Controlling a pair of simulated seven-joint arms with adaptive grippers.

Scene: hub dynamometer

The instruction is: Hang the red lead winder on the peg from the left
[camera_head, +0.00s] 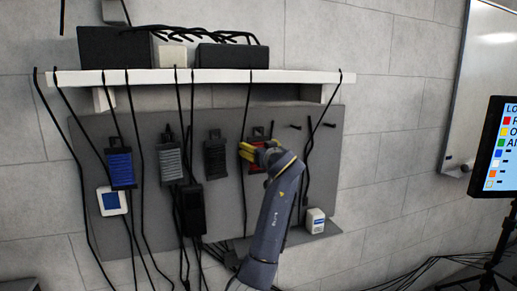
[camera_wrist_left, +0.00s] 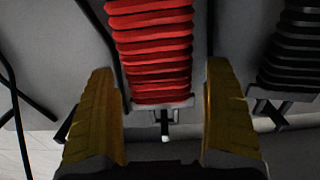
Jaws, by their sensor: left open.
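The red lead winder (camera_head: 258,143) is at the grey panel in the head view, mostly hidden behind my left gripper (camera_head: 264,158). In the left wrist view the red winder (camera_wrist_left: 150,50) shows ribbed red windings and a grey end bar with a small loop. A light-tipped peg (camera_wrist_left: 165,128) shows at that loop, and the winder looks to hang there. My left gripper (camera_wrist_left: 161,90) is open, with one yellow finger on each side of the winder's loop end. Gaps show between fingers and winder. My right gripper is not in view.
A black winder (camera_head: 215,155), a grey winder (camera_head: 170,162) and a blue winder (camera_head: 121,167) hang to the left on the panel (camera_head: 230,205). Loose black cables hang from the white shelf (camera_head: 215,76). Bare pegs (camera_head: 296,126) show to the right.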

